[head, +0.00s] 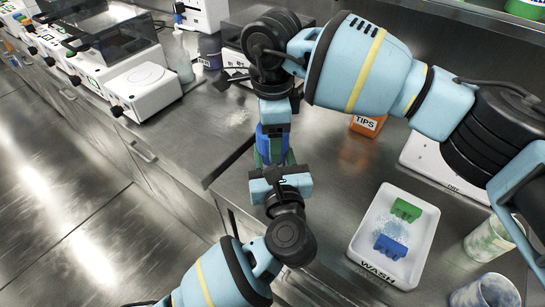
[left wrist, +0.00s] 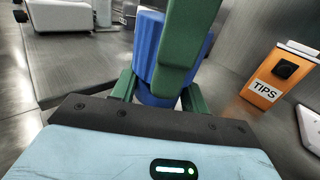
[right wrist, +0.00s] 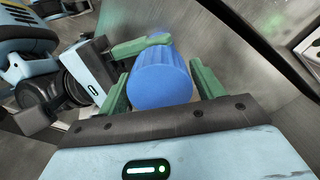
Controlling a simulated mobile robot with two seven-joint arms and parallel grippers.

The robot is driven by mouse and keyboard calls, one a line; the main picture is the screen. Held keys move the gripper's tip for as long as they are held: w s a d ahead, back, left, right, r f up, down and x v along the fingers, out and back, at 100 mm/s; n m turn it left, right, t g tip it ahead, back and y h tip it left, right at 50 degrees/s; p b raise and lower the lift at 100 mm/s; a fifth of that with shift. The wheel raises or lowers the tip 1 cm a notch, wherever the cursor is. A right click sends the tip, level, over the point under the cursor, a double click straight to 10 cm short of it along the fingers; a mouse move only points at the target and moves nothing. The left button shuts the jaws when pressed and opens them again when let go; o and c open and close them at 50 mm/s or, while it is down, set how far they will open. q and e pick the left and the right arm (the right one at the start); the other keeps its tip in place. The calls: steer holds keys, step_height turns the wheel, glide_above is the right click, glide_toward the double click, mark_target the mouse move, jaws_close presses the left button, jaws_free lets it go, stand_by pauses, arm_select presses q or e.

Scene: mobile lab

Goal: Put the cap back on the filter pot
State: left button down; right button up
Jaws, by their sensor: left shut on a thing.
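A blue ribbed cylinder, which looks like the cap (left wrist: 147,45), stands between my two grippers; its round end shows in the right wrist view (right wrist: 160,85). A little white shows under it in the left wrist view, likely the filter pot (left wrist: 178,104), mostly hidden. My left gripper (head: 277,160) is shut low around the pot, green fingers on both sides. My right gripper (head: 273,130) points down from above, its fingers on either side of the blue cap (right wrist: 163,80). Whether they press on it is unclear. Cap and pot look in line; the seam between them is hidden.
An orange TIPS box (head: 367,125) stands behind on the bench. A white WASH tray (head: 362,250) with a green and a blue rack is at the right, near patterned cups (head: 488,240). White instruments (head: 145,85) line the left bench. Bare bench lies around the grippers.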

steer(key=shift+o, duration=1)
steer(key=shift+r, duration=0.15)
steer(key=shift+r, duration=2.1)
steer(key=shift+c, duration=0.5)
steer(key=r+m, duration=0.1)
steer(key=m, duration=0.2)
steer(key=shift+a+r+m, duration=0.1)
steer(key=shift+r+m, duration=0.25)
steer(key=shift+m, duration=0.05)
steer(key=r+m, duration=0.1)
steer(key=m, duration=0.3)
steer(key=shift+r+m, duration=0.3)
steer(key=shift+r, duration=0.1)
steer(key=shift+f, duration=4)
